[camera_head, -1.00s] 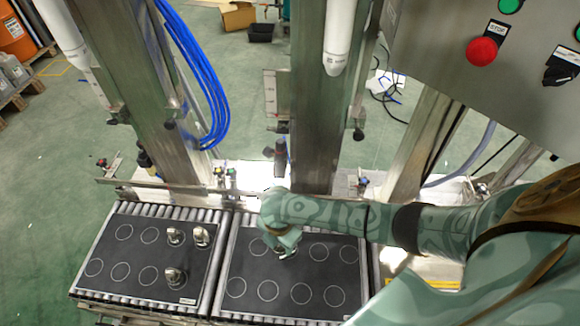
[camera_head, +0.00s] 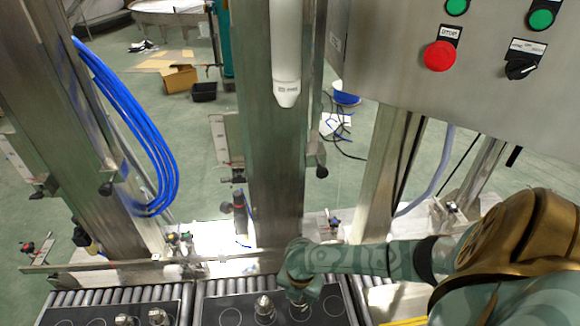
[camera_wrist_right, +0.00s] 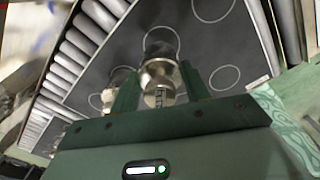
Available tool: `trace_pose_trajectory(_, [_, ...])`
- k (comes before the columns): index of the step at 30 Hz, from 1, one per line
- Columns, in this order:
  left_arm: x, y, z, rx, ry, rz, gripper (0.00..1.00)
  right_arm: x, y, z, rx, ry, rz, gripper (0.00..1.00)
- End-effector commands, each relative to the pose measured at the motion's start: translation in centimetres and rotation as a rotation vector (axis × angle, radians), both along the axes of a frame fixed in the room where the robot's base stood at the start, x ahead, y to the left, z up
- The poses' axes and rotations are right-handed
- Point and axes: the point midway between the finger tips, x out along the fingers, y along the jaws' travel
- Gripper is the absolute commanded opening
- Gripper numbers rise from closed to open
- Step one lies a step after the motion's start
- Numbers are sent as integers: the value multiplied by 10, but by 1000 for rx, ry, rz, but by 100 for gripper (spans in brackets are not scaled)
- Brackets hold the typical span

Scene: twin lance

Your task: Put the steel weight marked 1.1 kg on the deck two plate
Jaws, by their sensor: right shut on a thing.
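My right gripper (camera_wrist_right: 160,92) is shut on a steel weight (camera_wrist_right: 160,75), which stands between its two fingers in the right wrist view; its marking is not readable. In the head view my right gripper (camera_head: 300,290) is over the right dark plate (camera_head: 240,313), and a bit of metal shows beneath it. Another steel weight (camera_head: 264,308) stands on that plate just left of the gripper. Two more weights (camera_head: 124,320) (camera_head: 157,317) stand on the left dark plate (camera_head: 75,314), cut by the bottom edge. I cannot tell whether the held weight touches the plate. My left gripper is not in view.
Roller conveyors (camera_head: 210,290) carry the plates. Steel columns (camera_head: 270,150) and a rail (camera_head: 130,268) stand just behind them. A control panel with a red stop button (camera_head: 439,56) hangs at upper right. Blue hoses (camera_head: 125,125) loop at left.

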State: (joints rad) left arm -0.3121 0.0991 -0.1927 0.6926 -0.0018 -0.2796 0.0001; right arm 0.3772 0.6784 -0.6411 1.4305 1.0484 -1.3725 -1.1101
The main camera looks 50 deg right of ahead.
Motion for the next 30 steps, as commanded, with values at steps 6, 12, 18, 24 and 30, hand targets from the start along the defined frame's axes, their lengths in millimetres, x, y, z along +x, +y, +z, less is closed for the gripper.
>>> trace_pose_trajectory(6, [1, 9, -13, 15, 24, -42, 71, -2, -5, -34, -1, 4, -1, 0])
trace_pose_trajectory(12, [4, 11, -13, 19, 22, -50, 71, 0, -6, -35, -2, -2, -1, 0])
trace_pose_trajectory(18, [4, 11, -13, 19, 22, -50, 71, 0, -6, -36, -3, -1, -1, 0])
trace_pose_trajectory(24, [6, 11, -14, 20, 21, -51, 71, -2, -6, -39, -4, 2, -1, 68])
trace_pose_trajectory(30, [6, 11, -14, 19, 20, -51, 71, -2, -6, -39, -3, 2, -1, 68])
